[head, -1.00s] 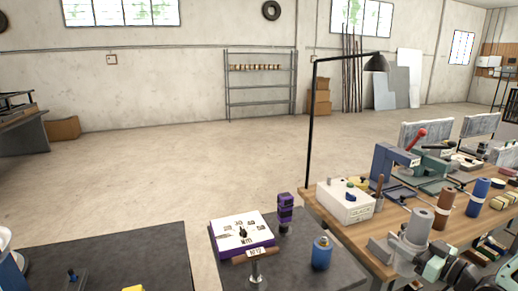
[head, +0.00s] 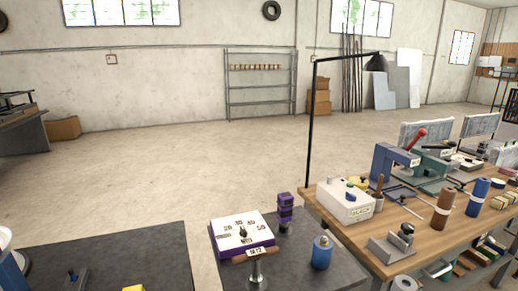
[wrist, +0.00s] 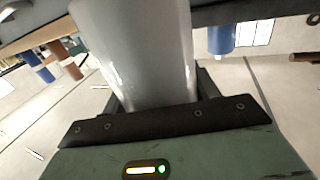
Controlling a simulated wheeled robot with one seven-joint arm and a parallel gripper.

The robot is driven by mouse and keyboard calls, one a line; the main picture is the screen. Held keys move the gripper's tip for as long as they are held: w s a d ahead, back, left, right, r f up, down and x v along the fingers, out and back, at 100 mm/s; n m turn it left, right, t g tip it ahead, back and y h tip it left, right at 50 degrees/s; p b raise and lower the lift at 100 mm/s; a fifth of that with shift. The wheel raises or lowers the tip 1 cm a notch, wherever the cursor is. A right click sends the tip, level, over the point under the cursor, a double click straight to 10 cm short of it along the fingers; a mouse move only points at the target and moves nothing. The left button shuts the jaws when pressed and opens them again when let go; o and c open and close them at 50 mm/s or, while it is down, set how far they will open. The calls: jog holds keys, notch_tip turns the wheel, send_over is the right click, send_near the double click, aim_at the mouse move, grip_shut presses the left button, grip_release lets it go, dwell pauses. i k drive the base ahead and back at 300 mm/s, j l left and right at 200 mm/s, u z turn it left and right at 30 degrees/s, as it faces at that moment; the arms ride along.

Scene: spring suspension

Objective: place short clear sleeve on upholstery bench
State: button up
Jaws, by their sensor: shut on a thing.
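A pale, greyish, translucent cylinder, which looks like the short clear sleeve (wrist: 135,50), fills the upper middle of the wrist view. My gripper (wrist: 157,98) is shut on it, and the sleeve hides most of the fingers. The sleeve's far end runs out of the picture. Neither my gripper nor the sleeve can be made out in the head view now. A wooden-topped bench (head: 318,207) stands at the right and dark-topped tables (head: 130,255) stand at the front. I cannot tell which one is the upholstery bench.
The wooden bench carries a white box (head: 345,203), a brown cylinder (head: 442,208), a blue cylinder (head: 477,197) and a tall lamp (head: 311,125). A purple-sided dial box (head: 243,235) and a blue canister (head: 321,252) stand at the front.

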aim_at(419, 236)
jog(key=j+u, duration=0.1)
jog(key=u, duration=0.15)
jog(key=i+l+u, duration=0.1)
jog(key=l, duration=1.25)
jog(key=l+u, duration=0.1)
jog(key=l, duration=1.25)
